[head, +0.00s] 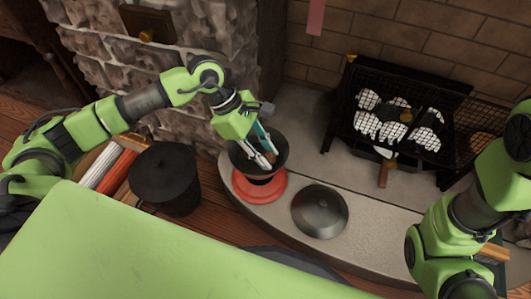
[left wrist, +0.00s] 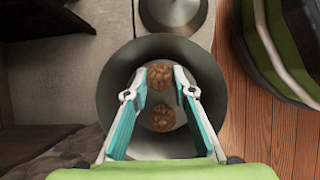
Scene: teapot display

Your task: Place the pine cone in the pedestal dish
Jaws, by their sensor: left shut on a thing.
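My left gripper (head: 267,158) reaches down into the dark pedestal dish (head: 240,158). In the left wrist view the gripper (left wrist: 160,78) is shut on a brown pine cone (left wrist: 159,76), held between its fingertips over the grey bowl of the dish (left wrist: 115,90). A second brown pine cone (left wrist: 162,118) shows inside the bowl, nearer the wrist. Whether the held cone touches the bowl cannot be told. My right arm is at the right of the head view; its gripper is not in view.
The dish stands over a round red base (head: 260,190) on the stone hearth (head: 335,172). A dark domed lid (head: 320,211) lies to its right, a black pot (head: 165,178) to its left. A black fireplace grate (head: 400,115) is at the back.

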